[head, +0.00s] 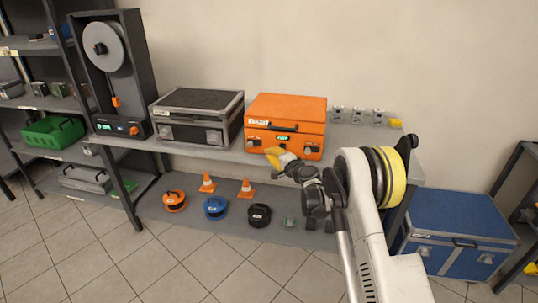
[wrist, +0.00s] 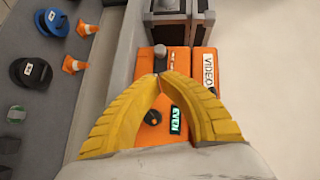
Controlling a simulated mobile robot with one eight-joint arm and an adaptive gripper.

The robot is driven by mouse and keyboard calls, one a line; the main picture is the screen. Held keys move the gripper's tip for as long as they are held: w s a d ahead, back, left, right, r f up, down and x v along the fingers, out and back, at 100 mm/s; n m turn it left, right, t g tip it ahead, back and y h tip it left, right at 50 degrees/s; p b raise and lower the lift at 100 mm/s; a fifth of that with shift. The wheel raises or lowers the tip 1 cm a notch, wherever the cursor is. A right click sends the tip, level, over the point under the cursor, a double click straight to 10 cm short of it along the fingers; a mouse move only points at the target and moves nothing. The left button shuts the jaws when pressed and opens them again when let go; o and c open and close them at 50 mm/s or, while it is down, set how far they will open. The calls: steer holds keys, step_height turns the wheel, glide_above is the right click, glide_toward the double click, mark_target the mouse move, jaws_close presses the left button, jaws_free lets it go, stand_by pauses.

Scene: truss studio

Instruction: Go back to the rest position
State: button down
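My gripper (head: 272,153) is in front of the orange case (head: 298,108) on the shelf bench in the head view. In the wrist view its two yellow fingers (wrist: 158,77) curve together and their tips meet, with no held object visible. The orange case (wrist: 204,98) lies behind and below the fingers there, with a green display and a dark knob showing between them. A dark handle or latch part (wrist: 160,54) is just beyond the tips. I cannot tell whether the tips touch the case. My arm reaches in from the lower right.
A black case (head: 200,100) and a tall reel machine (head: 116,75) stand on the bench (head: 235,154). Cones, reels and a black disc (head: 259,215) sit on the low shelf. A blue chest (head: 460,225) stands right. The tiled floor in front is clear.

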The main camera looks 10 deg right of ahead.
steer(key=shift+w+a, duration=0.1)
steer(key=s+r+n+g, duration=0.25)
steer(key=s+r, duration=0.45)
steer(key=r, duration=0.4)
steer(key=s+r+n+g+h, duration=0.15)
steer(key=s+r, duration=0.25)
steer(key=s, duration=0.4)
steer(key=s+r+n+h, duration=0.1)
steer(key=s+r+n, duration=0.25)
steer(key=s, duration=0.45)
steer(key=s+d+f+n+g+h, duration=0.1)
steer(key=s+d, duration=0.2)
steer(key=s, duration=0.7)
steer(key=s+d+f+n+g+h, duration=0.1)
steer(key=s+d+f+h, duration=0.1)
steer(key=s, duration=0.9)
steer(key=s+d+f+n+g+h, duration=0.1)
steer(key=s+d, duration=0.3)
steer(key=s, duration=0.6)
steer(key=shift+s+d+f+g+h, duration=0.3)
steer(key=shift+s+f+h, duration=0.1)
steer(key=shift+f, duration=0.3)
